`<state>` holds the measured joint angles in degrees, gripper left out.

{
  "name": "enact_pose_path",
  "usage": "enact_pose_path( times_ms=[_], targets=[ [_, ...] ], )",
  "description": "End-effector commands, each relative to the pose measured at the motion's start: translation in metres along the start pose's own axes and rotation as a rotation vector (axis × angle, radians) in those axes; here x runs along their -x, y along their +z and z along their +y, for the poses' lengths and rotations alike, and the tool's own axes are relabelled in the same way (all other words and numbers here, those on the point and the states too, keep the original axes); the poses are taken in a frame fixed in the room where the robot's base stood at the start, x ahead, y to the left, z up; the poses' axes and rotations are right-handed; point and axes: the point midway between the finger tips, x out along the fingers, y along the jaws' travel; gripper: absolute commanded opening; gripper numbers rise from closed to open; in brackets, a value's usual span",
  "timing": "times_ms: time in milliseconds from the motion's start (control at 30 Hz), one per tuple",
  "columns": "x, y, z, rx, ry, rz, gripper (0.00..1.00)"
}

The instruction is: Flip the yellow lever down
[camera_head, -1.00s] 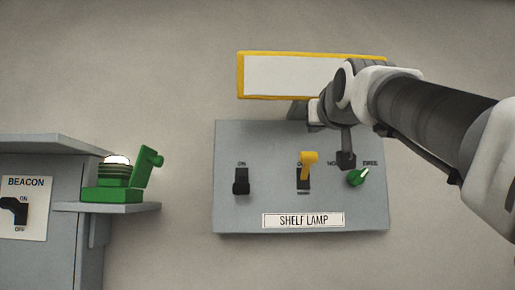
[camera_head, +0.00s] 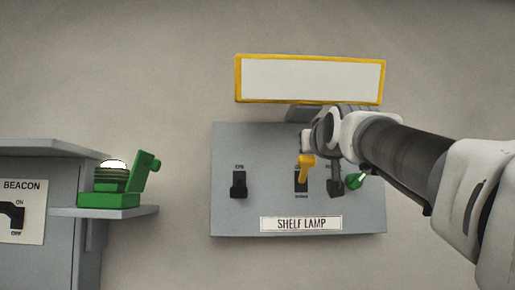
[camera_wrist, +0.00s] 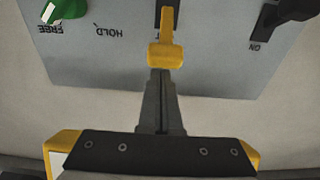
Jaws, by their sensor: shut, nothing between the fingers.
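The yellow lever (camera_head: 306,167) stands out from the middle slot of the grey SHELF LAMP panel (camera_head: 260,140), its knob end at the top, above the slot. It also shows in the wrist view (camera_wrist: 166,52), which sees the panel upside down. My gripper (camera_head: 335,189) is shut and empty, in front of the panel just right of the lever in the head view. In the wrist view my gripper's fingertips (camera_wrist: 162,76) reach the knob's edge. I cannot tell whether they touch it.
A black switch (camera_head: 239,184) is left of the lever, and a green knob (camera_head: 354,181) is right of it. A yellow-framed white lamp (camera_head: 310,80) is above the panel.

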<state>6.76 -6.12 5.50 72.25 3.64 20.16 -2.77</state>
Motion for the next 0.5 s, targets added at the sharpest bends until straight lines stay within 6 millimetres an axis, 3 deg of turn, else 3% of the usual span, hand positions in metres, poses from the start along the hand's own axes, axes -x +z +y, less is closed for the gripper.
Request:
enact_pose_path(
  times_ms=[500],
  targets=[
    [0.0020, 0.0074, -0.0002, 0.000, -0.001, 0.038, 0.00]
  ],
)
